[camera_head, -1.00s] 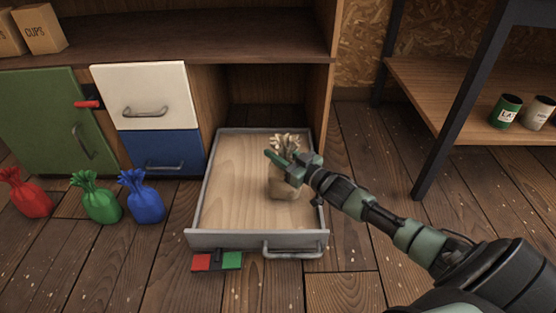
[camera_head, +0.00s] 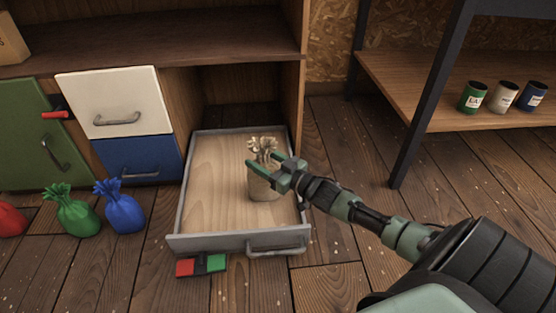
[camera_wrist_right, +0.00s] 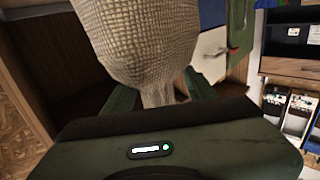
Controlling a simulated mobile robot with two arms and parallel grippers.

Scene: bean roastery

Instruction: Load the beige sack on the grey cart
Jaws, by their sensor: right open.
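The beige sack (camera_head: 265,187) stands upright in the open drawer (camera_head: 208,190), towards its right side, with a frilled, tied top. My right gripper (camera_head: 264,163) is open at the sack's neck, one finger on each side. The right wrist view shows the woven sack (camera_wrist_right: 150,40) large and upside down, its narrow neck between the open fingers of my right gripper (camera_wrist_right: 163,92). Whether the fingers touch the neck I cannot tell. No grey cart shows, and my left gripper is not in view.
Blue (camera_head: 124,212), green (camera_head: 77,216) and red (camera_head: 10,220) sacks stand on the floor at left. A red and green block (camera_head: 201,265) lies before the drawer. A dark-legged shelf (camera_head: 415,95) with cans stands at right. A green door (camera_head: 40,140) is at far left.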

